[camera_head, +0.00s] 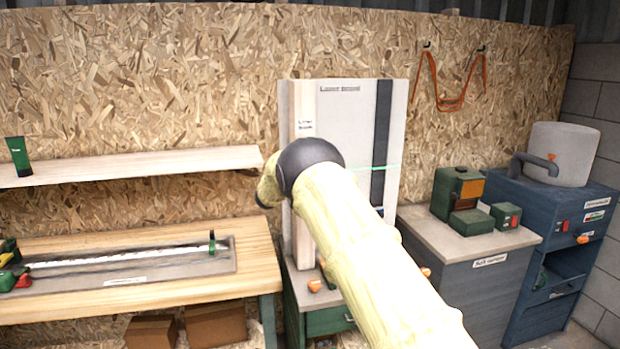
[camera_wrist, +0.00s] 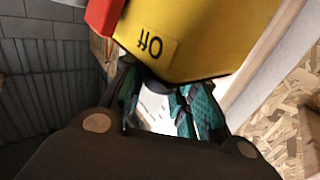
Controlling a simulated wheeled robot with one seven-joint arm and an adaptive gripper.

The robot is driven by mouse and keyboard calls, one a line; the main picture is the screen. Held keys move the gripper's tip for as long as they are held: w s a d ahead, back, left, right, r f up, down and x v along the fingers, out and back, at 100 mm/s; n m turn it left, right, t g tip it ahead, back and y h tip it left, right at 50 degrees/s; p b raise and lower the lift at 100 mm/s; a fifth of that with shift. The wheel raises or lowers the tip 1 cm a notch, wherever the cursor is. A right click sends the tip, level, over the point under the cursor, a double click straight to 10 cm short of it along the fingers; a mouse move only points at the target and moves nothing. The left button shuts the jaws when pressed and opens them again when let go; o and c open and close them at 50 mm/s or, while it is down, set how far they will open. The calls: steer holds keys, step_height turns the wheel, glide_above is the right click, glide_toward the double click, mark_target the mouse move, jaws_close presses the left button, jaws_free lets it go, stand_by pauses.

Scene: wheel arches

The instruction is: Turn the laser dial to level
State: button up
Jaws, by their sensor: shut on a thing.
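The laser's yellow body (camera_wrist: 200,40) fills the top of the wrist view, with an upside-down "Off" label (camera_wrist: 150,45) and a red part (camera_wrist: 104,14) at its left. My gripper (camera_wrist: 162,92) is just below it, its teal fingers shut around a small dark part, which I take to be the laser dial (camera_wrist: 155,83). The dial is mostly hidden, so its setting cannot be read. In the head view my arm hides the gripper and the laser. A thin green line (camera_head: 378,168) crosses the laser board (camera_head: 345,115).
A wooden bench (camera_head: 60,308) and a wall shelf (camera_head: 120,165) stand at left. A grey-topped cabinet (camera_head: 450,242) with a green and orange machine (camera_head: 457,190) is at right. A blue unit (camera_head: 560,215) carries a grey canister (camera_head: 562,150).

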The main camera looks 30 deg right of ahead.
steer(key=shift+c, duration=0.2)
steer(key=o, duration=1.1)
steer(key=shift+c, duration=0.2)
steer(key=v, duration=1.2)
